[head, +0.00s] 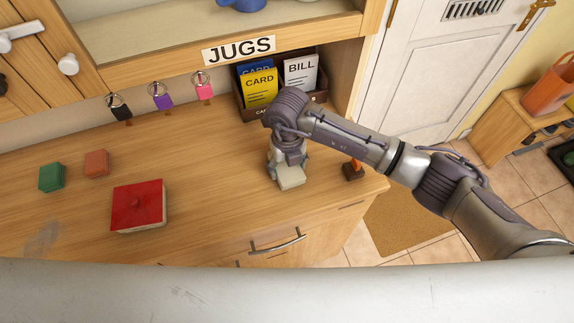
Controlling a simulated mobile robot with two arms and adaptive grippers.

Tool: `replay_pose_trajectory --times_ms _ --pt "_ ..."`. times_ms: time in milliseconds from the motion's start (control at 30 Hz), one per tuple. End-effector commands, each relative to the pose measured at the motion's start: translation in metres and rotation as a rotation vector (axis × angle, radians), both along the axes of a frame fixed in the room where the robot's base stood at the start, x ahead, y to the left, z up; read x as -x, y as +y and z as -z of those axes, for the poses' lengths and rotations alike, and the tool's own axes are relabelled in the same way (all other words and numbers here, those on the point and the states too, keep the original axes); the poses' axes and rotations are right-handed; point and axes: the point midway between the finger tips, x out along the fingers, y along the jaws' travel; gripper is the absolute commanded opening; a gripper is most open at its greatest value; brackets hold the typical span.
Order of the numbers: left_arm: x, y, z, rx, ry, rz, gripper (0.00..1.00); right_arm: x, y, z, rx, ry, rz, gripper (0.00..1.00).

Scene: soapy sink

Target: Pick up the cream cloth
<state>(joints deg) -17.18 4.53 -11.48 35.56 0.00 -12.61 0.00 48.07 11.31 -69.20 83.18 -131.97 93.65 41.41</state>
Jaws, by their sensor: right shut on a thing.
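The cream cloth (292,179) is a small pale, folded, block-like piece near the right end of the wooden counter. My right gripper (287,168) points down over it and is shut on it; the fingers hide its upper back part. I cannot tell whether the cloth rests on the counter or is just above it. My left gripper is not in view.
A dark box of cards (262,114) stands close behind my right gripper. A small brown-orange object (353,170) sits to its right near the counter edge. The counter's middle is clear.

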Motion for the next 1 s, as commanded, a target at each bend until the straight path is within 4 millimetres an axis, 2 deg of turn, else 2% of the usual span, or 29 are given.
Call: replay_pose_trajectory --times_ms 167,300,700,833,1000 --pt "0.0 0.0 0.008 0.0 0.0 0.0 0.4 -0.001 0.0 -0.013 -0.003 -0.004 -0.001 0.34" --pt "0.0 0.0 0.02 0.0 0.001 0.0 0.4 -0.002 0.0 -0.037 -0.002 -0.008 -0.003 0.34" --pt "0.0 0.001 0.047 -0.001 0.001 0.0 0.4 0.022 -0.085 -0.088 0.0 -0.004 0.002 0.34" --pt "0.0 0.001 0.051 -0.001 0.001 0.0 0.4 0.027 -0.102 -0.099 0.0 -0.003 0.001 0.34" --pt "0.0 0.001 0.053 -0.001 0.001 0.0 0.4 0.03 -0.111 -0.107 -0.001 -0.002 0.0 0.34"
